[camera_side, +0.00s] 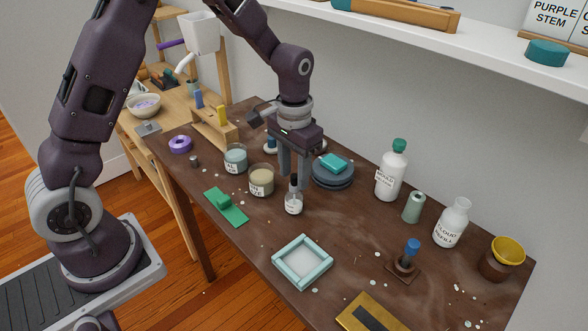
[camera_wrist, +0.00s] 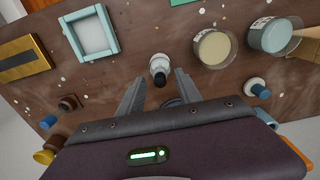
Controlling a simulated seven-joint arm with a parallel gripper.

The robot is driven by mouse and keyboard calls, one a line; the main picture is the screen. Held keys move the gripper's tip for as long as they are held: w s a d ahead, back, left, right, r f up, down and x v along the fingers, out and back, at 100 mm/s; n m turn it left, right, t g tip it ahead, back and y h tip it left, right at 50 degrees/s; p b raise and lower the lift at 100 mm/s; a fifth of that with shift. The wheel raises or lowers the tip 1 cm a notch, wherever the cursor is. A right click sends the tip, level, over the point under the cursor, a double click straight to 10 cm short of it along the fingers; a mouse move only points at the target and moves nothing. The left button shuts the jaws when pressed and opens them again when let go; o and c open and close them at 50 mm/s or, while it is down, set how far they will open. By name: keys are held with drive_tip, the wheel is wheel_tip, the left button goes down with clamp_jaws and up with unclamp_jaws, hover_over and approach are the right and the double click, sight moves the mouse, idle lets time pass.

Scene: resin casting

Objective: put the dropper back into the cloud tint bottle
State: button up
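A small clear bottle with a white label (camera_side: 292,206), apparently the cloud tint bottle, stands on the brown table; its label is too small to read surely. A dropper with a black bulb (camera_side: 294,182) stands upright in its neck; its glass tip is hidden. The bottle also shows in the wrist view (camera_wrist: 159,66), with the dark bulb (camera_wrist: 161,82) toward me. My gripper (camera_side: 292,172) points down just above and behind the bottle. In the wrist view my gripper (camera_wrist: 159,77) has its fingers apart, one each side of the bulb, with gaps visible.
Cups of beige (camera_side: 261,182) and blue-grey (camera_side: 235,160) material stand left of the bottle. Dark round plates (camera_side: 333,176) are close on the right. A pale square mould (camera_side: 302,262) lies in front. A larger cloud refill bottle (camera_side: 451,225) and a mould release bottle (camera_side: 391,178) stand farther right.

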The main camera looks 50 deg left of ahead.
drive_tip(key=shift+r, duration=0.1)
wheel_tip(320, 180, up, 7)
drive_tip(key=shift+s+r, duration=0.1)
drive_tip(key=s+r+t, duration=0.4)
drive_tip(key=s+r, duration=0.8)
drive_tip(key=s, duration=0.3)
drive_tip(key=s+t, duration=0.1)
drive_tip(key=s, duration=0.7)
drive_tip(key=shift+s+d+f+t, duration=0.25)
drive_tip(key=shift+d+f+t, duration=0.05)
drive_tip(key=shift+d+f, duration=0.1)
